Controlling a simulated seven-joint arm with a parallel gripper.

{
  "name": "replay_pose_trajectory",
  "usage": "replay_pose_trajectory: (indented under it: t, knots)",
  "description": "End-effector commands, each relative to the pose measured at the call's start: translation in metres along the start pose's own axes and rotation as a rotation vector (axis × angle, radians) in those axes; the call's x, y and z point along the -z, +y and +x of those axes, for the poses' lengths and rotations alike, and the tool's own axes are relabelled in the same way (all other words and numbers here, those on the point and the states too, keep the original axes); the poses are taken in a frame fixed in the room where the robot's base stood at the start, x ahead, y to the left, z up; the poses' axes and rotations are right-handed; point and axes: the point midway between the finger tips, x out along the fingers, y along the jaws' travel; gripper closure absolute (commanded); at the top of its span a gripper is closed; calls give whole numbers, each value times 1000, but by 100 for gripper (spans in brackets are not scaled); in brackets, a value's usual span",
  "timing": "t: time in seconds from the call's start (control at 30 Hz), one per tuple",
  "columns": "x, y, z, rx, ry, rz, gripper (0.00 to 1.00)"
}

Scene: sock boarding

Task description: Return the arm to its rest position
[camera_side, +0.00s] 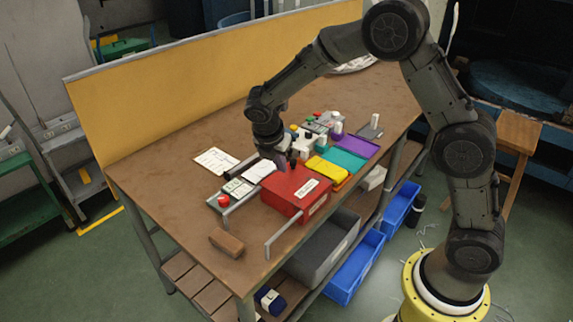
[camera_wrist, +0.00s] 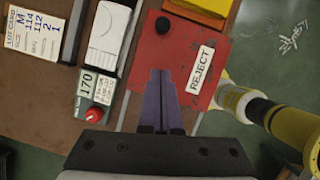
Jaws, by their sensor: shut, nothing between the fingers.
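My gripper (camera_wrist: 160,75) is shut and empty in the wrist view, its two dark purple fingers side by side. The fingers appear over the red box (camera_wrist: 150,50) with the REJECT label. In the side view my gripper (camera_side: 284,162) hangs low at the back left of the red box (camera_side: 285,196). My arm bends up and over the bench from its yellow base at the right. Whether the fingertips touch the box, I cannot tell.
A device with a 170 display and red knob (camera_wrist: 94,114) stands left of the box, near a white piece (camera_wrist: 108,35) and a lot card (camera_wrist: 34,30). Yellow, teal and purple trays (camera_side: 358,145) lie to the right. A brown block (camera_side: 227,242) lies on the front bench.

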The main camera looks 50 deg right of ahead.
Motion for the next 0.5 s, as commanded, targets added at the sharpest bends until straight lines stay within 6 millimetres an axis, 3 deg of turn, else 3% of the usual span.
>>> replay_pose_trajectory:
  t: [0.2, 0.5]
  knots:
    - [1, 1, -45, -3, 1, -2, 100]
    - [-2, 0, -74, -5, 1, 5, 100]
